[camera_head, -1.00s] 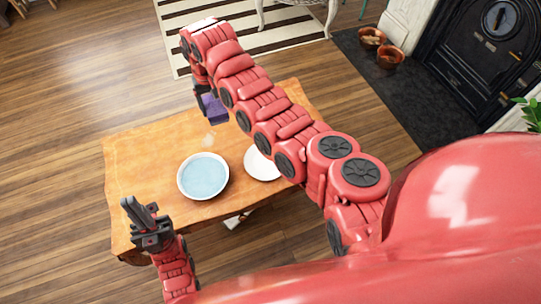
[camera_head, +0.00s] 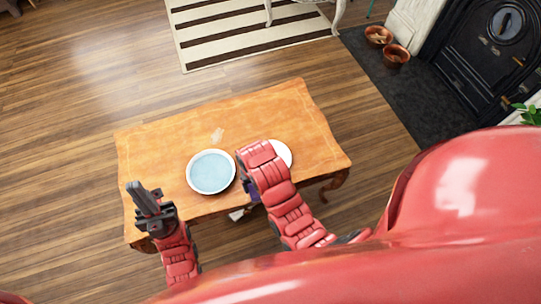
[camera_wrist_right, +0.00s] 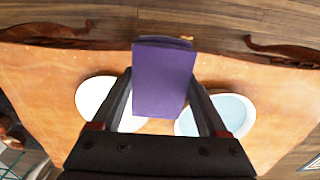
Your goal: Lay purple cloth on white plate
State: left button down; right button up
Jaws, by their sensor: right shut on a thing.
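The purple cloth (camera_wrist_right: 163,75) is a folded rectangular piece, held between the fingers of my right gripper (camera_wrist_right: 165,95) in the right wrist view. In the head view only a bit of the cloth (camera_head: 253,194) shows beside my right arm, near the table's front edge. The white plate (camera_head: 282,153) is on the table, partly hidden behind my right arm. In the wrist view the white plate (camera_wrist_right: 92,96) is at the left, partly covered by a finger. My left gripper (camera_head: 146,198) is over the table's front left corner, empty; its finger gap is unclear.
A round dish with a pale blue inside (camera_head: 211,172) stands left of the white plate; it also shows in the wrist view (camera_wrist_right: 232,110). The wooden table (camera_head: 160,150) is otherwise mostly clear. A striped rug (camera_head: 250,30) and fireplace (camera_head: 500,50) are farther off.

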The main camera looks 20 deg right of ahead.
jog(key=shift+s+d, duration=0.2)
jog(key=shift+s, duration=0.15)
jog(key=shift+w+d+f, duration=0.1)
jog(key=shift+w+d, duration=0.05)
jog(key=shift+d, duration=0.1)
jog(key=w+d+b, duration=0.1)
jog(key=w, duration=0.1)
jog(key=w+d+f+b, duration=0.1)
jog(key=w+d+b, duration=0.1)
jog(key=w, duration=0.1)
jog(key=w+d+b, duration=0.2)
jog(key=w, duration=0.1)
jog(key=shift+f, duration=0.3)
jog(key=w+d, duration=0.2)
jog(key=w, duration=0.1)
jog(key=w+d, duration=0.1)
jog(key=shift+w+d+r, duration=0.1)
jog(key=shift+w+r, duration=0.05)
jog(key=shift+w, duration=0.25)
notch_tip(320, 180, down, 4)
jog(key=shift+r, duration=0.25)
